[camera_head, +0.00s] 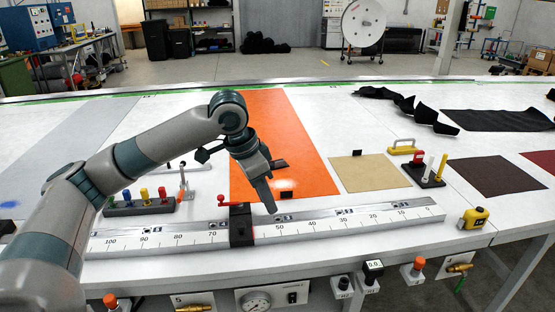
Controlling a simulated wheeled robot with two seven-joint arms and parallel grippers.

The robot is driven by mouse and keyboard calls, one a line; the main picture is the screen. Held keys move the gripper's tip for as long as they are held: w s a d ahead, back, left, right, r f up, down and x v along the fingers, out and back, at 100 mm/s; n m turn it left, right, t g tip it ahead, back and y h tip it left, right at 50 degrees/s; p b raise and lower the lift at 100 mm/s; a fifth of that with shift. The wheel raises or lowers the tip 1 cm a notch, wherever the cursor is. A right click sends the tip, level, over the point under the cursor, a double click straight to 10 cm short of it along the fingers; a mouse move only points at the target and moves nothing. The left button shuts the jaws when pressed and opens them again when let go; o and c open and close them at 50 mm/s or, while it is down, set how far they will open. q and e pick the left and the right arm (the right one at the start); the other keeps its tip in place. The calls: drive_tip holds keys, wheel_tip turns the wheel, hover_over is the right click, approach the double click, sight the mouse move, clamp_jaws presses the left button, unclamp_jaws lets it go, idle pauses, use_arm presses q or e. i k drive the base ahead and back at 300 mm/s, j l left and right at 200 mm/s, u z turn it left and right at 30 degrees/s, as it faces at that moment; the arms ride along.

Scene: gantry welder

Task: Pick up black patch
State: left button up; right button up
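Several small black pieces could be the black patch. One small black patch (287,195) lies near the front edge of the orange sheet (265,120), and another dark piece (357,152) is at the back edge of the tan sheet (365,174). A dark piece beside my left wrist may be part of the gripper; I cannot tell. My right gripper is out of view.
A long ruler bar (365,221) with a black, red-handled slider (241,226) runs along the front. A plug block (140,207) stands left, a tool stand (424,174) right, and a yellow tape measure (473,218) near the front edge. A large black sheet (497,120) lies back right.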

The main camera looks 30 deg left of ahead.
sight(278, 164)
drive_tip(key=i+j, duration=1.05)
drive_tip(key=i, duration=0.2)
